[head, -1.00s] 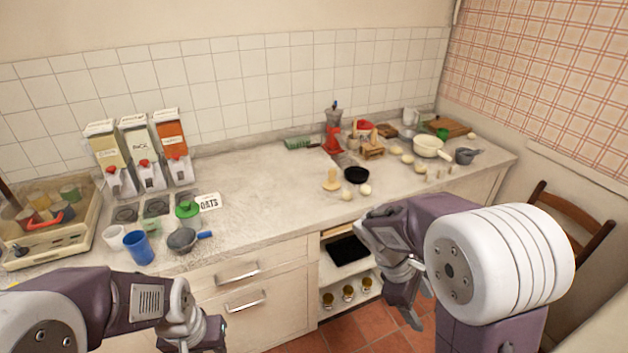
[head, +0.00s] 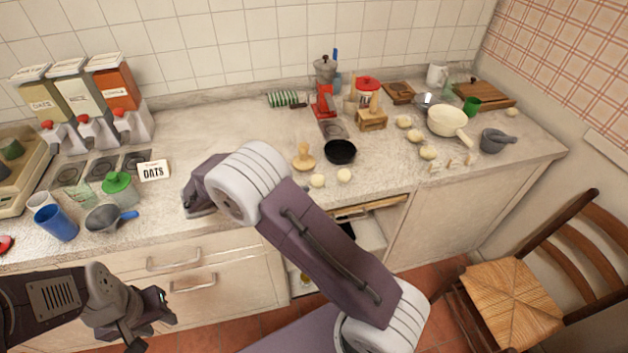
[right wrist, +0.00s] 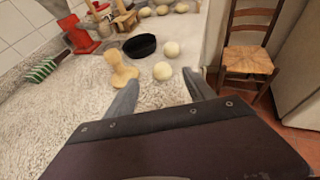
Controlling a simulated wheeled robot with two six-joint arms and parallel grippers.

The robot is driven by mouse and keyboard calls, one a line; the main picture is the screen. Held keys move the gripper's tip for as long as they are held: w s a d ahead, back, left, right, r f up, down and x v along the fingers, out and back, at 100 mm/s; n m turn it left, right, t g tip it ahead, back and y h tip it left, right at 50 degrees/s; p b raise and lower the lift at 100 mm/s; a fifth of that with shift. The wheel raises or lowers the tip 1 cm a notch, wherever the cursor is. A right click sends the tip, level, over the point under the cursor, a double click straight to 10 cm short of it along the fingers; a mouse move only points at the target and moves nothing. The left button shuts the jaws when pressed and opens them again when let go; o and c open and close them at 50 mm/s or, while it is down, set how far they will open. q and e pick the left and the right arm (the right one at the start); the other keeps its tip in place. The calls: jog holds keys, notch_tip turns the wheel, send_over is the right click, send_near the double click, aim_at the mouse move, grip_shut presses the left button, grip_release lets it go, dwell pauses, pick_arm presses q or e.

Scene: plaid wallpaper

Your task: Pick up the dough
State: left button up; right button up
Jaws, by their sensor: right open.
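Two pale, round dough balls lie near the counter's front edge, the left one (head: 317,181) and the right one (head: 344,175). They also show in the right wrist view, one nearer (right wrist: 162,71) and one farther (right wrist: 171,49). More dough balls (head: 414,136) lie farther right, beside the cream pan. My right gripper (right wrist: 163,84) is open and empty, its fingers pointing toward the two near balls, which lie beyond the fingertips.
A wooden stamp (head: 304,158) and a black bowl (head: 340,151) stand close to the near balls. A red coffee grinder (head: 324,100), wooden block (head: 372,119), cream pan (head: 447,121) and mortar (head: 498,140) stand behind and right. Dispensers and cups fill the left. The middle counter is mostly clear.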

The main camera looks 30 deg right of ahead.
aim_at(318, 180)
jog(key=x, duration=1)
jog(key=shift+f, duration=0.1)
jog(key=shift+s+a, duration=0.1)
jog(key=shift+a, duration=0.05)
jog(key=c, duration=0.5)
grip_shut()
